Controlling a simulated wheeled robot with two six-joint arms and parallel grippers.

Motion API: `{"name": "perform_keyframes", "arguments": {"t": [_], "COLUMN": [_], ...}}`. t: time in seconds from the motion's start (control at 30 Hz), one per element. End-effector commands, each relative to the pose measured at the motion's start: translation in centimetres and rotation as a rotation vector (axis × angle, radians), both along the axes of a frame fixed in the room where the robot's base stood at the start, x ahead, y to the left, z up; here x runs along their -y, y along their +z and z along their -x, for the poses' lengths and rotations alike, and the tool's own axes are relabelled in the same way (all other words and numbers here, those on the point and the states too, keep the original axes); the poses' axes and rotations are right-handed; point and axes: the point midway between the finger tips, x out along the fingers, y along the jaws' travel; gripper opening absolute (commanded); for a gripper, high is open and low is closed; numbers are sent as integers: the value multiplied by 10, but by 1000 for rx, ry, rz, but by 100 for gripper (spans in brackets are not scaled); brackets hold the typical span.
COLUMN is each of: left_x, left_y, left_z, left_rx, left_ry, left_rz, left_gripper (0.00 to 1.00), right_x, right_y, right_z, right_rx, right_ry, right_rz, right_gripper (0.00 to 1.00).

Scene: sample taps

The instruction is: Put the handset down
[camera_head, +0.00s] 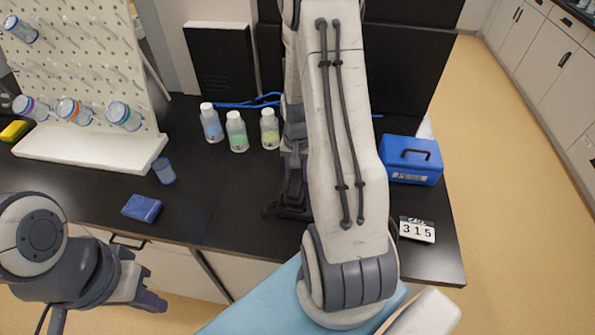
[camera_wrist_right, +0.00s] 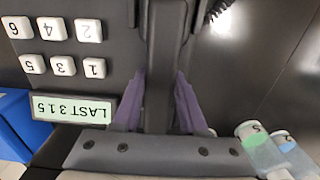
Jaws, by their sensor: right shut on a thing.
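My right gripper (camera_wrist_right: 158,118) has its purple fingers on both sides of a dark grey bar, the handset (camera_wrist_right: 160,50), and is shut on it. Beside it, to the left in the wrist view, is a dark phone face with white number keys (camera_wrist_right: 62,66) and a display (camera_wrist_right: 72,109) reading "LAST 315". Whether the handset touches the phone cannot be told. In the head view my right arm hides most of the phone area. My left gripper (camera_head: 150,298) hangs in front of the bench at the lower left, away from the phone; its opening is unclear.
Bottles (camera_head: 237,132) stand at the back of the black bench (camera_head: 230,205). A pegboard rack (camera_head: 95,150), blue cup (camera_head: 164,170) and blue block (camera_head: 142,208) are at the left.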

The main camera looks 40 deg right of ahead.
Motion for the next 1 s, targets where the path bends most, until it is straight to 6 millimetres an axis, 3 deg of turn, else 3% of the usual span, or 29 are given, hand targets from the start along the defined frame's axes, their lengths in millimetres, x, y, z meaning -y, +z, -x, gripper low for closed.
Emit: {"name": "perform_keyframes", "arguments": {"t": [0.37, 0.4, 0.47, 0.5, 0.8, 1.0], "left_x": [0, 0, 0, 0, 0, 0], "left_y": [-3, -3, -2, -2, -1, -4], "left_z": [0, 0, 0, 0, 0, 0], "left_rx": [0, 0, 0, 0, 0, 0], "left_ry": [0, 0, 0, 0, 0, 0], "left_rz": [0, 0, 0, 0, 0, 0], "left_gripper": [0, 0, 0, 0, 0, 0], "right_x": [0, 0, 0, 0, 0, 1], "right_y": [-5, -6, -5, -5, -3, 16], "right_z": [0, 0, 0, 0, 0, -1], "right_rx": [1, 0, 1, 1, 1, 5], "right_ry": [0, 0, 0, 0, 0, 0], "right_rz": [1, 0, 1, 1, 1, 3], "right_gripper": [0, 46, 69, 72, 72, 72]}}
